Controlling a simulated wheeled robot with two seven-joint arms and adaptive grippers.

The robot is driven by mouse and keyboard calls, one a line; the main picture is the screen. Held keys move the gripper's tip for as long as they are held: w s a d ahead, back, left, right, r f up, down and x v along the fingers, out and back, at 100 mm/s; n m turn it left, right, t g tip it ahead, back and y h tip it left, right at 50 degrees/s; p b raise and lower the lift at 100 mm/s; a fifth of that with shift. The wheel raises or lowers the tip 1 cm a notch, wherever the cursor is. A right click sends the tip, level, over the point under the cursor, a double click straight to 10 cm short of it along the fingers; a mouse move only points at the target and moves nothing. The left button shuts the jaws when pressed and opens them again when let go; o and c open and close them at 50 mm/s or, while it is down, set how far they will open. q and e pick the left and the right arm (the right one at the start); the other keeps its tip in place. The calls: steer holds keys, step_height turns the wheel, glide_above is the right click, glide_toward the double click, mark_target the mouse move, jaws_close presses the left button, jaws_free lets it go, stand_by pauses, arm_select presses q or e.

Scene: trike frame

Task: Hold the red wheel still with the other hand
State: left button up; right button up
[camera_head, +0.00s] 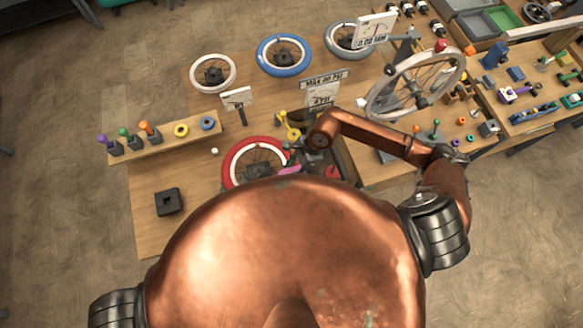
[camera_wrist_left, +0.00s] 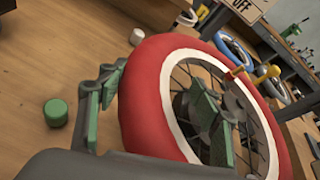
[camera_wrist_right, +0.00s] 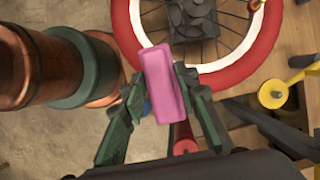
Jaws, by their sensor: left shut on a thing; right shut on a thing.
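The red wheel (camera_head: 228,160) lies on the wooden table just beyond my body, its near part hidden in the head view. In the left wrist view, my left gripper (camera_wrist_left: 155,80) is shut across the red tyre (camera_wrist_left: 152,110), one green finger outside the rim and the other on the inner side by the spokes. My right gripper (camera_wrist_right: 160,82) is shut on a pink block (camera_wrist_right: 162,85), which also shows in the head view (camera_head: 289,170). In the right wrist view the block overlaps the red tyre's edge; I cannot tell whether they touch.
White (camera_head: 194,77), blue (camera_head: 260,58) and grey wheels lie at the back. A tool rack (camera_head: 165,141) and black block (camera_head: 168,210) are left. A wheel on a stand (camera_head: 378,100) is right.

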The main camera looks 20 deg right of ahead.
arm_select(q)
steer(key=shift+s+f, duration=0.25)
steer(key=shift+f, duration=0.25)
arm_select(e)
steer(key=shift+r, duration=2.1)
arm_select(q)
steer(key=o, duration=2.1)
steer(key=shift+w, duration=0.15)
arm_select(e)
steer(key=shift+w+f, duration=0.1)
steer(key=shift+w, duration=0.05)
arm_select(q)
steer(key=shift+o, duration=0.3)
arm_select(e)
steer(key=shift+d, duration=0.1)
arm_select(q)
steer(key=shift+r, duration=0.1)
steer(key=v, duration=1.2)
steer(key=shift+r, duration=0.15)
